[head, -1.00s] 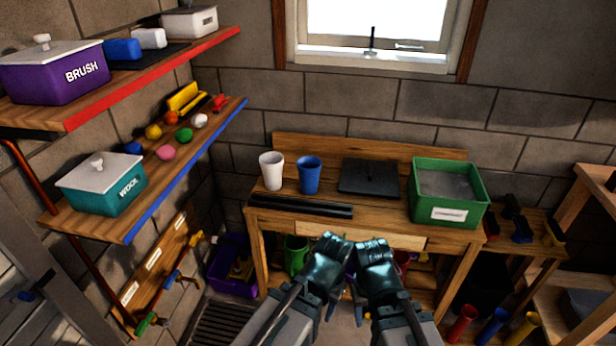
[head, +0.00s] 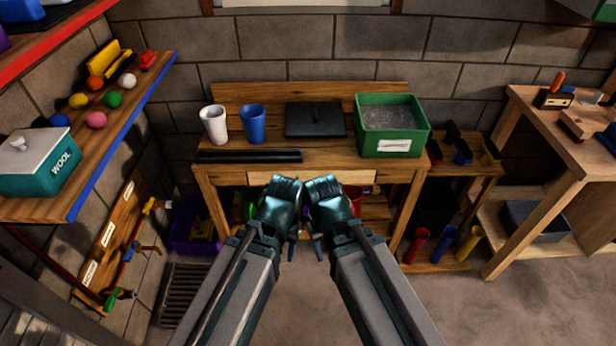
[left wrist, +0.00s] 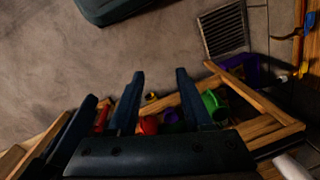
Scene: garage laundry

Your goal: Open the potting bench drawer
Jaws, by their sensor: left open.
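The wooden potting bench (head: 340,157) stands against the block wall. Its drawer has a pale wood front (head: 312,178) below the bench top. The front looks flush with the bench, so the drawer appears shut. My left gripper (head: 282,212) is in front of the drawer's left half, apart from it as far as I can see, and partly covers the view below it. In the left wrist view its fingers (left wrist: 160,78) are spread, with nothing between them. My right gripper (head: 328,208) is close beside it; its jaw opening is not clear. I cannot make out a handle.
On the bench are a white cup (head: 214,125), a blue cup (head: 253,124), a dark flat lid (head: 316,119) and a green bin (head: 426,130). Shelves (head: 127,129) stand left, a workbench (head: 565,138) right. A floor grate (head: 186,294) lies left; the floor in front is open.

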